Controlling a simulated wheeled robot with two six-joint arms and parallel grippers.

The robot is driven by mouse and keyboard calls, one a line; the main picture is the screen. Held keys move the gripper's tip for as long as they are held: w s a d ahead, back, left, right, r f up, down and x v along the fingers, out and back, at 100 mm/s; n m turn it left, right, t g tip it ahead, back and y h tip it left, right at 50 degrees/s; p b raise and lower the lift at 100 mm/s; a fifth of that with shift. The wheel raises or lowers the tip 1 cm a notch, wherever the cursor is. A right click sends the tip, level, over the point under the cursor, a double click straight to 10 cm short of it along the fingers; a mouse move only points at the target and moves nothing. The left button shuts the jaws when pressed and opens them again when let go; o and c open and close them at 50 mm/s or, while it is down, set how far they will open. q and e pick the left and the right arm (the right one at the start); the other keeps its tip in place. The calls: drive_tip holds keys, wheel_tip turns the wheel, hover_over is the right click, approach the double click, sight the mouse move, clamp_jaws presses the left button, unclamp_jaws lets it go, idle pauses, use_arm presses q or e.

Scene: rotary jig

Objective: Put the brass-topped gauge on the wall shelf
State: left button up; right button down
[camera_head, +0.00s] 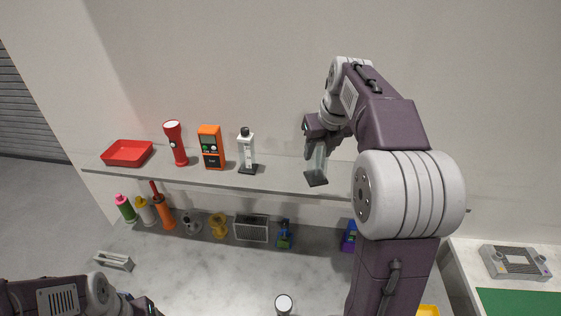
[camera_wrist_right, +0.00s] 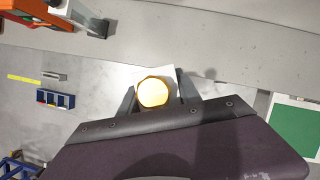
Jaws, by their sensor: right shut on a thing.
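My right gripper (camera_head: 318,140) is shut on a gauge over the right part of the wall shelf (camera_head: 215,177). The held gauge (camera_head: 317,166) has a pale body and a dark square base, and looks roughly upright in the head view. Its brass top (camera_wrist_right: 153,92) shows between the fingers in the right wrist view; in the head view the gripper hides it. The base overlaps the shelf surface, but I cannot tell whether it touches it. My left gripper (camera_head: 145,306) is partly visible at the bottom left, its fingers unclear.
On the shelf stand a red tray (camera_head: 127,153), a red flashlight (camera_head: 175,143), an orange meter (camera_head: 211,147) and a white dark-topped gauge (camera_head: 247,152). Shelf room is clear between that gauge and the held one. Several tools stand on the counter (camera_head: 215,270) below.

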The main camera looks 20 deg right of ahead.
drive_tip(key=w+f+p, duration=0.1)
drive_tip(key=w+f, duration=0.1)
drive_tip(key=f, duration=0.1)
drive_tip(key=w+f+p, duration=0.2)
drive_tip(key=w+f, duration=0.1)
drive_tip(key=w+d+f+p, duration=0.1)
drive_tip(key=w+f, duration=0.2)
drive_tip(key=shift+w+f, duration=0.2)
drive_tip(key=c, duration=0.8)
unclamp_jaws()
drive_tip(key=shift+w+a, duration=0.1)
drive_tip(key=shift+c, duration=0.2)
use_arm(q)
drive_tip(key=r, duration=0.5)
drive_tip(key=shift+d+r, duration=0.15)
drive_tip(key=shift+d, duration=0.25)
use_arm(e)
drive_tip(key=shift+a+r, duration=0.1)
drive_tip(key=shift+a, duration=0.1)
use_arm(q)
wheel_tip(320, 180, down, 2)
drive_tip(key=shift+d+b, duration=0.1)
drive_tip(key=shift+b, duration=0.8)
use_arm(e)
drive_tip(key=v, duration=1.2)
drive_tip(key=shift+d, duration=0.25)
